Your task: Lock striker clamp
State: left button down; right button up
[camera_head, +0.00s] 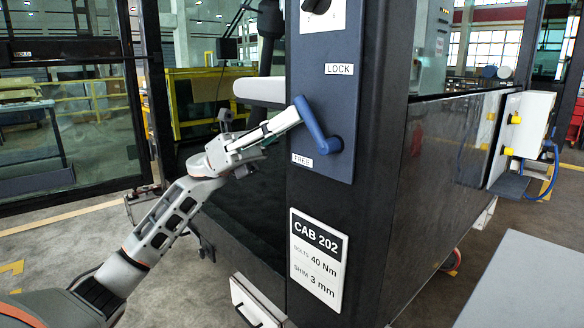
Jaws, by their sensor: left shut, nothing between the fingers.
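The striker clamp is a blue lever (316,126) on a dark blue plate (327,45) on the black post. The lever slants up and left from its pivot at the lower right. Its free end lies between the LOCK label (339,69) above and the FREE label (302,160) below. My left gripper (294,116) comes in from the left, fingers shut with nothing between them. Its tips are at the left side of the lever, near the upper end; I cannot tell whether they touch. My right gripper is not in view.
A black knob on a white dial plate (323,15) sits above the lever. A CAB 202 sign (317,260) is lower on the post. A grey box with yellow fittings (521,135) and a grey surface (530,285) are at the right. Floor at the left is open.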

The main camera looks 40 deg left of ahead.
aim_at(300, 100)
pick_arm(q)
jog(key=d+r+y, duration=0.1)
jog(key=r+m+g+y, duration=0.1)
jog(key=y, duration=0.1)
jog(key=shift+s+d+r+y+p, duration=0.15)
jog(key=shift+d+r+y+p, duration=0.15)
jog(key=shift+d, duration=0.1)
jog(key=shift+d+r, duration=0.15)
jog(key=shift+d, duration=0.15)
jog(key=shift+d+r+p, duration=0.2)
jog(key=shift+d+p, duration=0.1)
jog(key=shift+d, duration=0.05)
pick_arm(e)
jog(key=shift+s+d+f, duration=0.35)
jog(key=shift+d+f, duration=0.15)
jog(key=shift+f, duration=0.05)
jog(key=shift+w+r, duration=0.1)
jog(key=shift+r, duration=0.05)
pick_arm(q)
jog(key=shift+a, duration=0.1)
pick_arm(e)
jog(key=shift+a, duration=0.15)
